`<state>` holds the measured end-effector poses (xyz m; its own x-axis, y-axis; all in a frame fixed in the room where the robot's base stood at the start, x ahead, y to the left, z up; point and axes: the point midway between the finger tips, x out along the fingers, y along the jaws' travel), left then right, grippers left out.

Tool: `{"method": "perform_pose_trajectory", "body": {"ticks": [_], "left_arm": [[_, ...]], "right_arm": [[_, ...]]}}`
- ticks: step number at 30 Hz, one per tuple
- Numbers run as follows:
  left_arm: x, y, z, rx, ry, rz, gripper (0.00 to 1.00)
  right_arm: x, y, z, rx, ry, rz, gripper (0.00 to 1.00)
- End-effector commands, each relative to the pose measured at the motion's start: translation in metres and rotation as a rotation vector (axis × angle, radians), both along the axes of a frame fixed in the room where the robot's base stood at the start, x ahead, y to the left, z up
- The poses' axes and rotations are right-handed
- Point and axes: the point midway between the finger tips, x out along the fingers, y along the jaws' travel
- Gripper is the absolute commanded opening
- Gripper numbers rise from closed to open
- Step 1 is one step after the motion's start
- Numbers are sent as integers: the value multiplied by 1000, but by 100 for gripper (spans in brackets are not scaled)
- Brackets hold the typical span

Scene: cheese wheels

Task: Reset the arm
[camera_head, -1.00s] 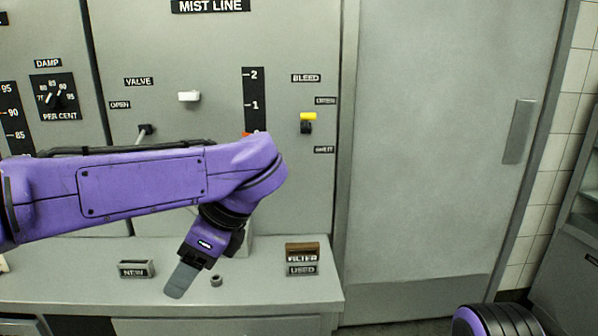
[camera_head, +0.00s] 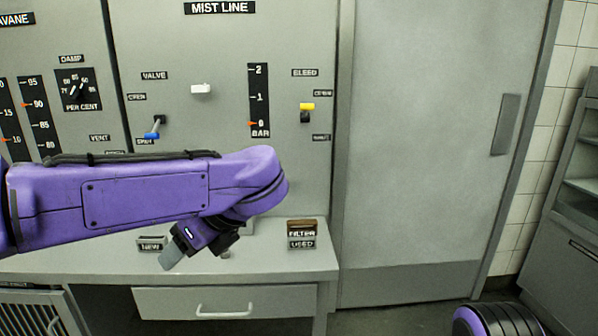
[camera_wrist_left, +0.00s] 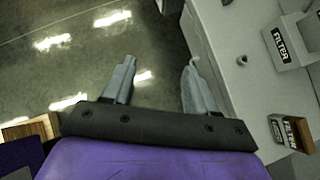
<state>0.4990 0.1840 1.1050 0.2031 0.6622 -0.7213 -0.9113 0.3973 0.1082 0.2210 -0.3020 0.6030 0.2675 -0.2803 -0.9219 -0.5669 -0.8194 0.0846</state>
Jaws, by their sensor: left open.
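My left arm (camera_head: 140,195) comes in from the left in the head view, in front of the panel and the counter. Its gripper (camera_head: 182,250) hangs at the front of the counter, left of the filter block. In the left wrist view the two grey fingers (camera_wrist_left: 152,85) stand wide apart with nothing between them, over the floor next to the counter edge. The gripper is open and empty. At the bottom right of the head view a purple and black rounded part (camera_head: 497,320) of mine shows. My right gripper is not in view.
A grey door (camera_head: 425,150) stands to the right.

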Motion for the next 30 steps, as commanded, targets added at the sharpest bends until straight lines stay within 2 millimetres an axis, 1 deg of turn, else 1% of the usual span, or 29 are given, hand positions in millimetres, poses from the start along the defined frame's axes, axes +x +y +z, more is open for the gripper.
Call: {"method": "perform_pose_trajectory", "body": {"ticks": [3,5,6,8,9,11,12,14,15,17,18,20,21,23,24,26,27,29,30], "left_arm": [[25,15,-7,201,58,-248,57],[40,22,-18,335,123,-392,57],[50,26,-28,429,176,-489,57],[63,31,-47,570,273,-634,57],[71,34,-63,665,349,-735,57],[79,36,-91,805,476,-890,57],[82,37,-114,900,571,-1001,57],[83,37,-154,1035,725,-1180,57],[79,38,-183,1119,830,-1302,57],[67,38,-228,1229,980,-1487,57],[56,39,-257,1287,1074,-1606,57],[34,41,-298,1357,1196,-1778,57],[17,43,-323,1393,1268,-1891,57],[-12,48,-359,1428,1364,-2057,57],[-34,51,-381,1440,1419,-2165,57],[-69,58,-410,1440,1489,-2329,57],[-94,63,-428,-1368,-1462,2330,57],[-133,73,-450,-1232,-1397,2292,57],[-159,80,-462,-1149,-1361,2273,57]], "right_arm": [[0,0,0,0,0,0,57],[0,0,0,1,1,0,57],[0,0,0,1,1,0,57],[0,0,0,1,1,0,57],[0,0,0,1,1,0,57],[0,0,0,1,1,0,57],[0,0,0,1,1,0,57],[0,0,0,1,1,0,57],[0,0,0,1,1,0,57],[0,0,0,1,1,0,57],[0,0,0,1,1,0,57],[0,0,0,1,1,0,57],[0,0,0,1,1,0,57],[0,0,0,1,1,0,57],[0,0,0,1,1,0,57],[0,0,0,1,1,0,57],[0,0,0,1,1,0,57],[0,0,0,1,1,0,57],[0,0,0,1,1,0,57]]}}
